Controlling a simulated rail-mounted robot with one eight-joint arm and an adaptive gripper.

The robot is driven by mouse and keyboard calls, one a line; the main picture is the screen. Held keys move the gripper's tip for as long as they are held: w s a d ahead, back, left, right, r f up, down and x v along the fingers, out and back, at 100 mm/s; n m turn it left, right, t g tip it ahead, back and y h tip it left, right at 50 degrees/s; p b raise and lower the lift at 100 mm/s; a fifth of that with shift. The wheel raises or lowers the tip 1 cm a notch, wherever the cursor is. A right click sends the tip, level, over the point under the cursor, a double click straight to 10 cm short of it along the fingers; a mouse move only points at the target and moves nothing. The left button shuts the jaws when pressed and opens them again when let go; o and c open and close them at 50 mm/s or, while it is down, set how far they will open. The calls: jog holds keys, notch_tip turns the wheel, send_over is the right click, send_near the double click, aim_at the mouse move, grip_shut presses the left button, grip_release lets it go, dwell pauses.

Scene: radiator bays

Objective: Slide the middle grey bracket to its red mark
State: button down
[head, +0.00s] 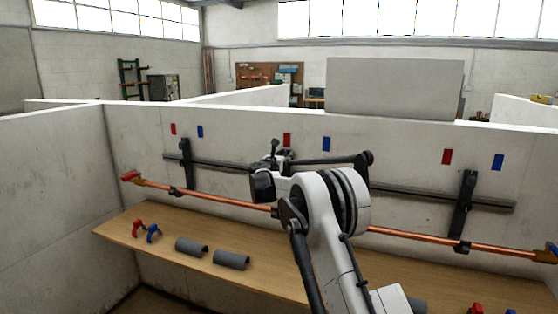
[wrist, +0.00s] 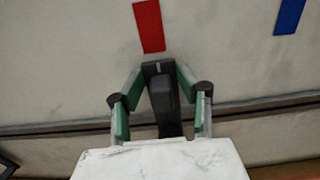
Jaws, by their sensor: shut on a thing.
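The middle grey bracket (wrist: 162,100) is dark and upright on the wall rail (wrist: 60,128) in the wrist view. My gripper (wrist: 158,74) is shut on its upper part, with a green-padded finger on each side. The middle red mark (wrist: 149,26) is on the wall just above the bracket's top, nearly in line with it, with a small gap between. In the head view the middle red mark (head: 287,140) shows just above my gripper (head: 275,156), and my arm hides most of the middle bracket.
Blue marks (head: 326,144) sit right of each red one. The left bracket (head: 186,163) and right bracket (head: 464,205) stand on the rail. A copper pipe (head: 420,240) runs below. The wooden bench (head: 190,275) holds clamps and grey half-shells (head: 231,260).

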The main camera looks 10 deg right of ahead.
jog(key=shift+w+a, duration=0.1)
jog(key=shift+a, duration=0.1)
jog(key=c, duration=1.5)
grip_release()
jog(key=v, duration=1.2)
jog(key=shift+d, duration=0.1)
